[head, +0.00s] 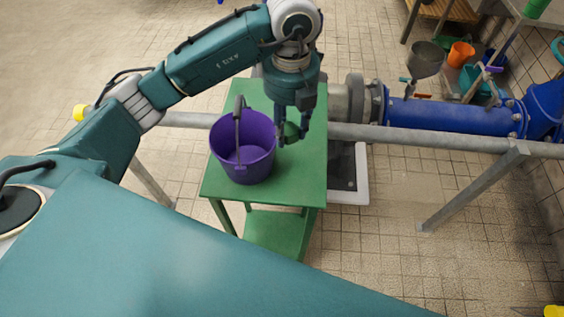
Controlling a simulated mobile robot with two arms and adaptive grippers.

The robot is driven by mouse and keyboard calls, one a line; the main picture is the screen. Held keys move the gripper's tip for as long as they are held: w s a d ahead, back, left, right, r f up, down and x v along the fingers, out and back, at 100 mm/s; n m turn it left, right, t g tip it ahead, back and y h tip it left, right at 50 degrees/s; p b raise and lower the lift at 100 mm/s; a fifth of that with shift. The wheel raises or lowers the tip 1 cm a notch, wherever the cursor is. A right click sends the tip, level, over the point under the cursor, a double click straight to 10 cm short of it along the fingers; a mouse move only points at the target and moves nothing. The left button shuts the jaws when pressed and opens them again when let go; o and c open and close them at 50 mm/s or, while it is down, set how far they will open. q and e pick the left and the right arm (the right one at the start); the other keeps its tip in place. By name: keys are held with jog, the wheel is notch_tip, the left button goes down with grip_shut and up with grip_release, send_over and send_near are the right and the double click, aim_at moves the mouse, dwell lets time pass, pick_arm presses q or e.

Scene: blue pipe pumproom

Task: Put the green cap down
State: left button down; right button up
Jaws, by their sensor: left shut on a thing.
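My left gripper (292,134) points down over the green table (302,178), just right of the purple bucket (242,160). It is shut on the green cap (291,131), which shows between its fingers and is partly hidden by them. I cannot tell whether the cap touches the table top. The purple bucket stands upright on the table with its dark handle raised; its visible inside looks empty. My right gripper is not in view.
A grey rail (440,142) runs across behind the bucket. A blue pipe (450,116) lies at the right, with a grey funnel (424,60) and an orange bucket (460,54) beyond it. The front right of the table top is clear.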

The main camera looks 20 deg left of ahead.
aim_at(288, 171)
pick_arm(q)
notch_tip(288, 171, down, 15)
jog(key=shift+f+p, duration=0.2)
jog(key=shift+p, duration=1.05)
jog(key=c, duration=1.2)
grip_release()
notch_tip(288, 171, up, 12)
jog(key=b, duration=0.2)
jog(key=shift+b, duration=0.4)
jog(key=shift+d, duration=0.15)
